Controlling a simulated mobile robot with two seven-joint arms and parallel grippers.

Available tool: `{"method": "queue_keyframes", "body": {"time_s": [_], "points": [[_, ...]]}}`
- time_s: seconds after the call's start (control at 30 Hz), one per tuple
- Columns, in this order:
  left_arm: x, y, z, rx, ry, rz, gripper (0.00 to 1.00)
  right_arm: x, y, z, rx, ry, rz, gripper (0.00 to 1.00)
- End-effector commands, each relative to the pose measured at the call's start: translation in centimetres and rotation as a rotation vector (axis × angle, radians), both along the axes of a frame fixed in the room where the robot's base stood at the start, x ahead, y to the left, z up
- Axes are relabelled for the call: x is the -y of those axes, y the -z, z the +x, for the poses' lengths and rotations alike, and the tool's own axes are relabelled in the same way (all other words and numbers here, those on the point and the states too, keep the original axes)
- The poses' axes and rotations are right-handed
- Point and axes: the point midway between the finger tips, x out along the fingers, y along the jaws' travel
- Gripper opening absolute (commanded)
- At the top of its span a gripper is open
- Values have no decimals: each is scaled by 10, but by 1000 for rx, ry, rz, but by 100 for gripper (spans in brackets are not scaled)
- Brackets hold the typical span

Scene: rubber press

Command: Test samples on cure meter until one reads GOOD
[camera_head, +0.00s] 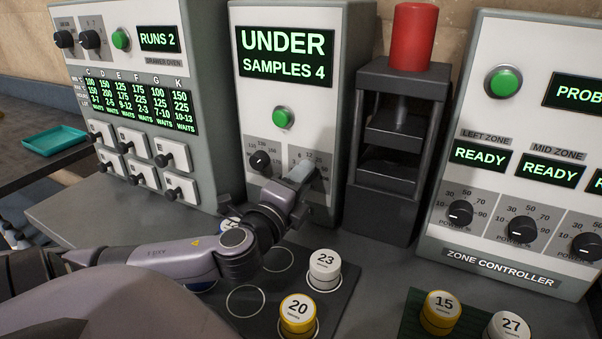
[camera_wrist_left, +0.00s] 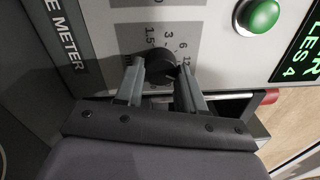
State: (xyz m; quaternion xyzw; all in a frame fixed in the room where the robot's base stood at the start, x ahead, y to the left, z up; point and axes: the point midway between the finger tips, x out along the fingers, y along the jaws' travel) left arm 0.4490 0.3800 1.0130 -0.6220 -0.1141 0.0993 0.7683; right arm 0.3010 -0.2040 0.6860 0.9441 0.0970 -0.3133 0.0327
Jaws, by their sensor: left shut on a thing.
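The cure meter (camera_head: 283,70) stands at the back centre, its screen reading UNDER and SAMPLES 4. It has a green button (camera_head: 282,118) and a left knob (camera_head: 261,161). My left gripper (camera_head: 301,172) is at the meter's right dial. In the left wrist view its fingers (camera_wrist_left: 160,82) are shut on the black dial knob (camera_wrist_left: 158,57). On the dark mat (camera_head: 345,268) stand white sample 23 (camera_head: 324,272) and yellow sample 20 (camera_head: 298,314). Another sample (camera_head: 230,223) is partly hidden behind my arm. Yellow sample 15 (camera_head: 440,312) and white sample 27 (camera_head: 508,326) are on a green tray (camera_head: 412,310).
A drawer oven (camera_head: 155,120) reading RUNS 2 stands at the left. A dark press (camera_head: 402,95) with a red cylinder (camera_head: 413,37) is right of the meter. A zone controller (camera_head: 500,130) with READY screens is at the right. A teal tray (camera_head: 53,140) lies far left.

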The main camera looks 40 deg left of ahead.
Motion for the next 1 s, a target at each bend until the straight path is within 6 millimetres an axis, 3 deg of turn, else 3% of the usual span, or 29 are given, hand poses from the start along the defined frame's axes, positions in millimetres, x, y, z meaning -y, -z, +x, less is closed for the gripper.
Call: {"method": "queue_keyframes", "body": {"time_s": [0.33, 0.87, 0.9, 0.97, 1.0], "points": [[-1, 0, 0, -41, -1, 128, 8, -1, -12, 1, 2, 0, 3, 43], [-1, 0, 0, -46, 0, 147, 8, -1, -13, 1, 2, 0, 3, 43], [-1, 0, 0, -46, 0, 147, 48, -1, -13, 1, 2, 0, 3, 43], [0, 0, 0, -46, 0, 147, 64, -1, -13, 1, 2, 0, 3, 43], [0, 0, 0, -46, 0, 147, 64, -1, -14, 1, 2, 0, 3, 43]]}}
